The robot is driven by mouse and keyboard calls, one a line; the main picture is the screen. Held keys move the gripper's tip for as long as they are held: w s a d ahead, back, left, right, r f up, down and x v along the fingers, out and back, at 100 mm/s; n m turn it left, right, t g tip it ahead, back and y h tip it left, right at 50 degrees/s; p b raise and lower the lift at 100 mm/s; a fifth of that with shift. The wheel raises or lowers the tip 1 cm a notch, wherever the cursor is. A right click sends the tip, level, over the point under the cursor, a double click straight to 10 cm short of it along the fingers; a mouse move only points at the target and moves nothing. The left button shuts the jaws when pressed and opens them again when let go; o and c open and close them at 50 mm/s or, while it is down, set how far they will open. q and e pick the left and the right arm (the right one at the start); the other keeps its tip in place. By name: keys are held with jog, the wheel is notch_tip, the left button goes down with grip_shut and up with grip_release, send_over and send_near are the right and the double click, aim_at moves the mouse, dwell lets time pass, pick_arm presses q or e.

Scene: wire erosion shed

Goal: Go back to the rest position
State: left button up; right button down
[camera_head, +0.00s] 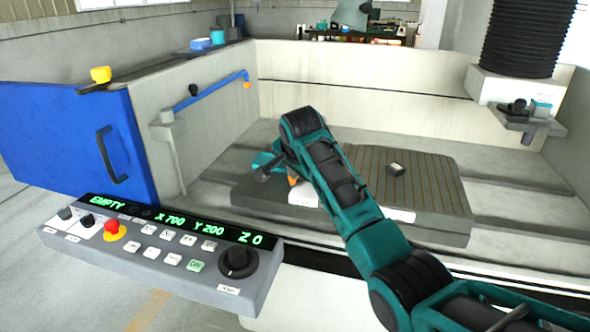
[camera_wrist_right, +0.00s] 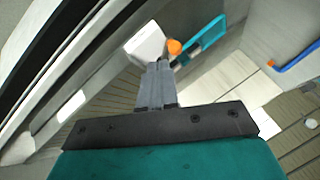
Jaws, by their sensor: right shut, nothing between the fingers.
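My right arm reaches from the lower right of the head view into the machine tank. My right gripper (camera_head: 265,172) is at the left end of the slotted worktable. In the right wrist view the two grey fingers (camera_wrist_right: 158,80) are together with nothing between them. Beyond their tips are a white block (camera_wrist_right: 146,43), an orange knob (camera_wrist_right: 174,46) and a teal-edged piece (camera_wrist_right: 205,38). I cannot tell whether the fingers touch any of these. My left gripper is not in view.
The control panel (camera_head: 150,245) reads EMPTY. A blue door (camera_head: 75,140) stands at the left and a blue pipe (camera_head: 215,90) runs along the tank's left wall. A black bellows column (camera_head: 520,40) hangs at upper right.

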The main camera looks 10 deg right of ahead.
jog(key=s+d+f+n+t+y, duration=0.1)
jog(key=s+d+f+n, duration=0.15)
jog(key=s+f, duration=0.65)
jog(key=s+d+f+n+t+y, duration=0.1)
jog(key=s+f+n, duration=0.4)
jog(key=f, duration=0.7)
jog(key=s+d+f+n, duration=0.1)
jog(key=s+n, duration=0.1)
jog(key=s, duration=0.9)
jog(key=s+d+f+n+t, duration=0.1)
jog(key=s+f+n, duration=0.1)
jog(key=s, duration=0.9)
jog(key=shift+s+d+n+y, duration=0.2)
jog(key=shift+d+n+y, duration=0.1)
jog(key=shift+n, duration=0.25)
jog(key=shift+f, duration=0.1)
